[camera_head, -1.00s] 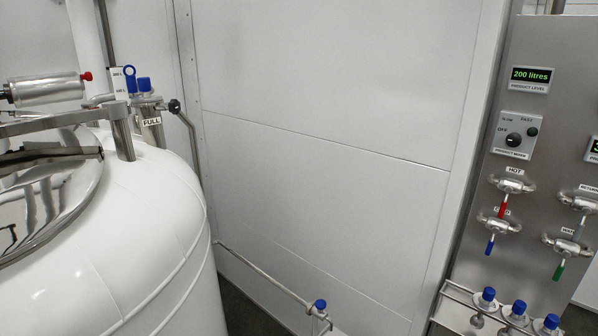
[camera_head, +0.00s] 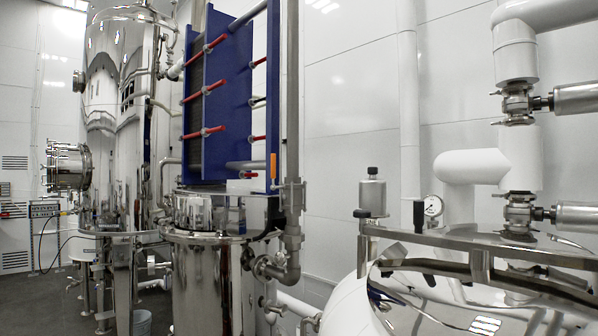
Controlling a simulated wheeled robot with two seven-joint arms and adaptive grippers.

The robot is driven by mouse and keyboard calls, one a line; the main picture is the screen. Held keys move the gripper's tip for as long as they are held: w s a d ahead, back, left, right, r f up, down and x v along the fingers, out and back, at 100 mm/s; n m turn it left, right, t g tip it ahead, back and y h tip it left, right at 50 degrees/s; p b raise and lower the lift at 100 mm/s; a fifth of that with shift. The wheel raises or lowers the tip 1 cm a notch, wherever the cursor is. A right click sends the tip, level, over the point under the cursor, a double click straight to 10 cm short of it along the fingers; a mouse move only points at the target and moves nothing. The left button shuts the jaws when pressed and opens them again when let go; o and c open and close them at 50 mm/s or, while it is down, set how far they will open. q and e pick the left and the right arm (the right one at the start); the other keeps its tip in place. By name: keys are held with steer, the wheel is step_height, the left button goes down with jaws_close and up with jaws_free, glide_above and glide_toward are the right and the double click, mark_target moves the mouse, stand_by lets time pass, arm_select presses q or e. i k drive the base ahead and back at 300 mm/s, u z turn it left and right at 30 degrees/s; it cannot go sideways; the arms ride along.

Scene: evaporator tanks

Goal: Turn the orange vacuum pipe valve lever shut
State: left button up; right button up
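A small orange lever (camera_head: 273,167) stands upright near the middle of the head view, in front of the right edge of the blue plate unit. It sits just left of a vertical grey pipe (camera_head: 292,120), above a pipe fitting; I take it for the vacuum pipe valve lever. The valve body under it is too small to make out clearly. Neither of my grippers is in view.
A blue plate unit (camera_head: 235,100) with red rods stands above a steel vessel (camera_head: 205,280). A tall shiny tank (camera_head: 115,110) is at left. A white tank with a steel lid (camera_head: 480,275) fills the lower right. Grey floor (camera_head: 50,310) is open at lower left.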

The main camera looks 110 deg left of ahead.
mark_target(273, 187)
steer(key=u, duration=4.05)
